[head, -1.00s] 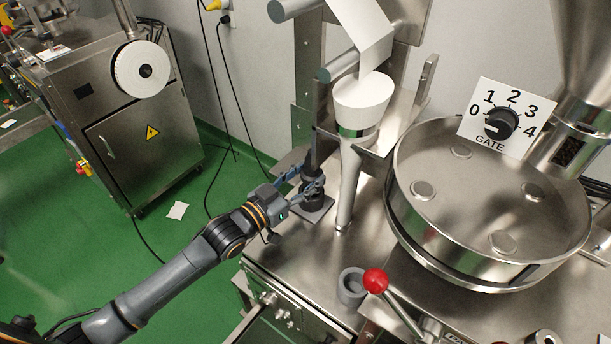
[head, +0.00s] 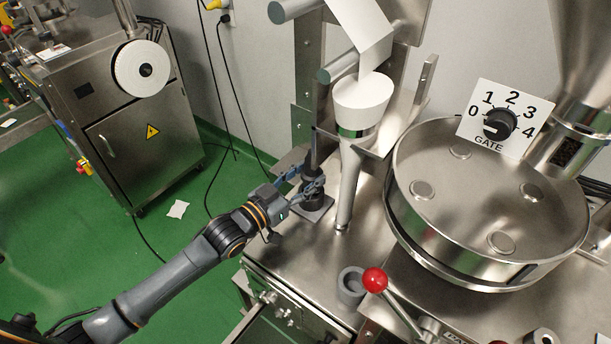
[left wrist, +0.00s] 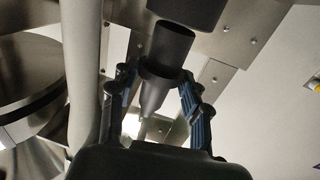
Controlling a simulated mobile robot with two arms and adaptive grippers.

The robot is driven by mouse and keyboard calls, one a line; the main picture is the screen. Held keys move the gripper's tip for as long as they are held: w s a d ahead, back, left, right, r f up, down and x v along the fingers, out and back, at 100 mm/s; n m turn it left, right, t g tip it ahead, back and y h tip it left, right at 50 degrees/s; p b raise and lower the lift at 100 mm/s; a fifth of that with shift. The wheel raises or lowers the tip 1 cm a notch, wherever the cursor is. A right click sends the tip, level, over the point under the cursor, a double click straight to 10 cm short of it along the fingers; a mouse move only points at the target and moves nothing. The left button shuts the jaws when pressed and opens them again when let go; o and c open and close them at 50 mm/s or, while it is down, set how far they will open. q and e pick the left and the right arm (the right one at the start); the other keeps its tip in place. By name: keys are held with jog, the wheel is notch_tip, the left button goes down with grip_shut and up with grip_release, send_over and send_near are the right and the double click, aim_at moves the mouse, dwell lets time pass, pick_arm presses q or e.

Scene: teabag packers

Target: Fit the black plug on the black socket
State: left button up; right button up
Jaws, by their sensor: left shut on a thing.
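The black plug (left wrist: 165,52) is a dark stepped cylinder with a wide end and a narrower tapering end, seen in the left wrist view. My left gripper (left wrist: 157,78) has a finger on each side of it and is shut on it. A larger black cylinder, apparently the black socket (left wrist: 185,10), shows at the top edge, close to the plug's wide end. I cannot tell whether they touch. In the head view my left gripper (head: 313,183) is at the dark plug, just above the dark socket (head: 312,201) on a small metal plate. My right gripper is not in view.
A white tube (head: 348,185) under a white funnel stands just right of the gripper. A large steel bowl (head: 490,270) and a red-knobbed lever (head: 375,280) are farther right. A grey ring (head: 350,287) stands on the steel top. Metal uprights (head: 306,90) rise behind.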

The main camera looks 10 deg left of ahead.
pick_arm(q)
jog(key=shift+f+b, duration=0.55)
jog(key=shift+f, duration=0.2)
jog(key=o, duration=1.3)
jog(key=shift+s, duration=0.1)
jog(key=v, duration=0.7)
jog(key=shift+a, duration=0.15)
jog(key=shift+s, duration=0.1)
